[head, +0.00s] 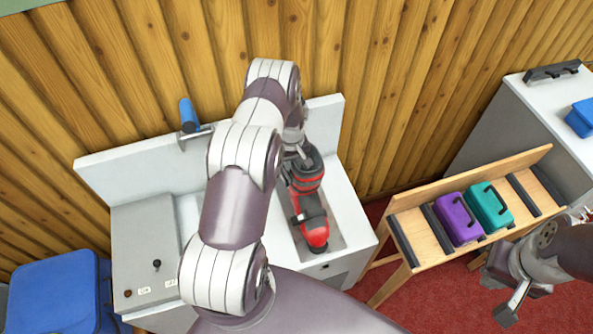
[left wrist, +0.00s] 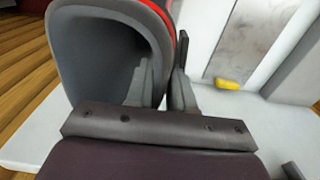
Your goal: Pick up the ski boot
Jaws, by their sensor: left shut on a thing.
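The ski boot (head: 315,225) is red and black. In the head view it is upright over the grey recess of the white bench (head: 350,215), toe toward me; I cannot tell whether its sole touches. My left gripper (head: 297,150) is at the top of the boot, partly hidden by my arm. In the left wrist view the boot's grey-lined, red-edged cuff (left wrist: 100,50) fills the upper left. The left gripper (left wrist: 162,88) is shut on the cuff wall, one finger inside and one outside. My right gripper (head: 503,288) is open and empty at the lower right.
A wooden rack (head: 415,235) right of the bench holds a purple case (head: 457,218) and a teal case (head: 489,206). A blue bin (head: 52,295) stands at the lower left. A blue-handled clamp (head: 188,115) rises at the bench's back. A yellow piece (left wrist: 228,84) shows in the wrist view.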

